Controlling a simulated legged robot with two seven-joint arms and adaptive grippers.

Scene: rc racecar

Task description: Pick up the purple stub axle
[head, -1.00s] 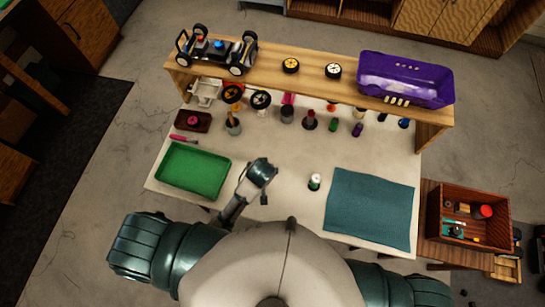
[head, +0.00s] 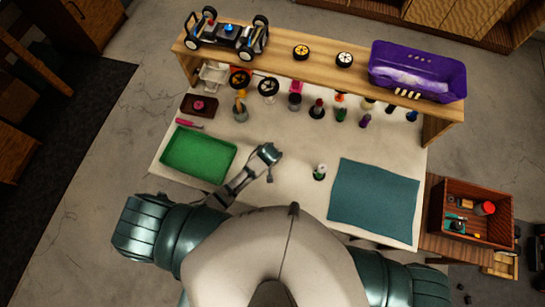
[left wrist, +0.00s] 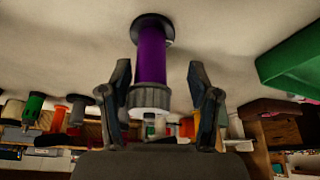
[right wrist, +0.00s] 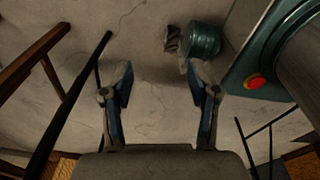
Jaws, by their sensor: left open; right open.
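A purple cylinder (left wrist: 152,55) with a dark disc at its far end and a grey ribbed ring (left wrist: 149,98) at its near end shows in the left wrist view, its far end on the pale table. My left gripper (left wrist: 160,92) is open, its fingers either side of the ring with gaps on both sides. In the head view my left gripper (head: 268,155) is over the table, right of the green tray; the cylinder beside it cannot be made out there. Another small purple piece (head: 365,121) stands further back. My right gripper (right wrist: 160,85) is open and empty over the floor.
A green tray (head: 200,155) is at left and a teal mat (head: 374,203) at right. A white-topped piece (head: 320,171) stands between gripper and mat. Several parts stand under a wooden shelf (head: 325,70), which holds a car (head: 226,35) and a purple body shell (head: 417,72).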

